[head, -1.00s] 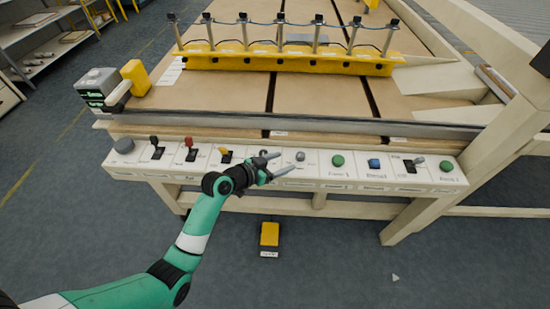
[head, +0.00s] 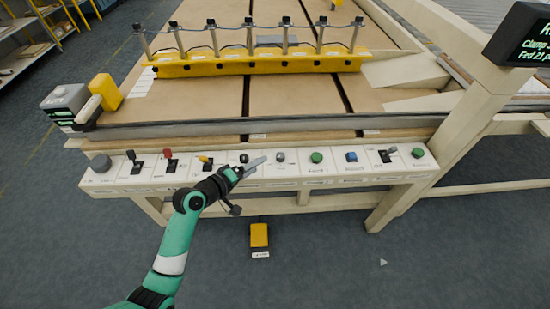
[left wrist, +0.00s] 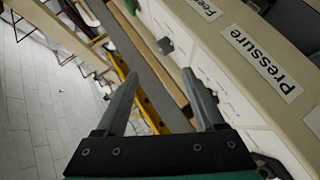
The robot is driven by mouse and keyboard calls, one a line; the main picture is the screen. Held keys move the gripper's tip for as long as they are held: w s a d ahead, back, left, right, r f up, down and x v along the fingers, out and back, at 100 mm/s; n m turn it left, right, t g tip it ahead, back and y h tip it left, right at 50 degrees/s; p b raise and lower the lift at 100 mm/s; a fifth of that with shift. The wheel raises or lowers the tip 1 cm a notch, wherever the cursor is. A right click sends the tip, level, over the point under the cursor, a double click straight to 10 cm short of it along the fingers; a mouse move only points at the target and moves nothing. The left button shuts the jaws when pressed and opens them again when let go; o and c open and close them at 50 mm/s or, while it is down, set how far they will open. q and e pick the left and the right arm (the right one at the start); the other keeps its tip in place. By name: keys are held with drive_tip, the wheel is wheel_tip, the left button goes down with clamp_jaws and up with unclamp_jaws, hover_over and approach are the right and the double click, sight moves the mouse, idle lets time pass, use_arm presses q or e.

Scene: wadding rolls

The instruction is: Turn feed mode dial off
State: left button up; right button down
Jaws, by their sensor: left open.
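A light control panel (head: 300,170) runs along the front of the machine, with a row of knobs, switches and buttons. A black knob (head: 244,157) and a grey knob (head: 280,157) sit mid-row; their labels are too small to read, so I cannot tell which is the feed mode dial. My left gripper (head: 258,164) is open and empty in front of these two knobs. In the left wrist view, its fingers (left wrist: 160,78) are apart, with a grey knob (left wrist: 165,45) beyond the tips. A "Pressure" label (left wrist: 262,62) and a partly cut "Fee" label (left wrist: 206,8) show there. My right gripper is out of view.
Levers with red (head: 168,154) and yellow (head: 203,158) tips stand left of the gripper. Green (head: 317,157) and blue (head: 351,157) buttons lie right. A yellow pedal (head: 259,235) is on the floor below. Open floor lies in front of the panel.

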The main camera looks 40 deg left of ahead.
sight(278, 157)
use_arm(q)
drive_tip(key=n, duration=0.4)
drive_tip(key=shift+f, duration=0.1)
drive_tip(key=n, duration=0.4)
drive_tip(key=shift+w+p, duration=0.1)
drive_tip(key=shift+p, duration=0.3)
drive_tip(key=n, duration=0.4)
drive_tip(key=shift+a+p, duration=0.1)
drive_tip(key=shift+p, duration=0.2)
drive_tip(key=n, duration=0.4)
drive_tip(key=shift+p, duration=0.35)
drive_tip(key=n+p, duration=0.1)
drive_tip(key=n, duration=0.1)
drive_tip(key=n+p, duration=0.1)
drive_tip(key=n, duration=0.1)
drive_tip(key=n+p, duration=0.1)
drive_tip(key=n, duration=0.1)
drive_tip(key=shift+w+d+f, duration=0.15)
drive_tip(key=shift+d+f, duration=0.1)
drive_tip(key=shift+f, duration=0.05)
drive_tip(key=b+x, duration=0.2)
drive_tip(key=x, duration=0.1)
drive_tip(key=b+x, duration=0.2)
drive_tip(key=x, duration=0.1)
drive_tip(key=b+x, duration=0.2)
drive_tip(key=x, duration=0.1)
drive_tip(key=shift+w+f, duration=0.3)
drive_tip(key=shift+f, duration=0.1)
drive_tip(key=shift+w, duration=0.45)
drive_tip(key=shift+r, duration=0.1)
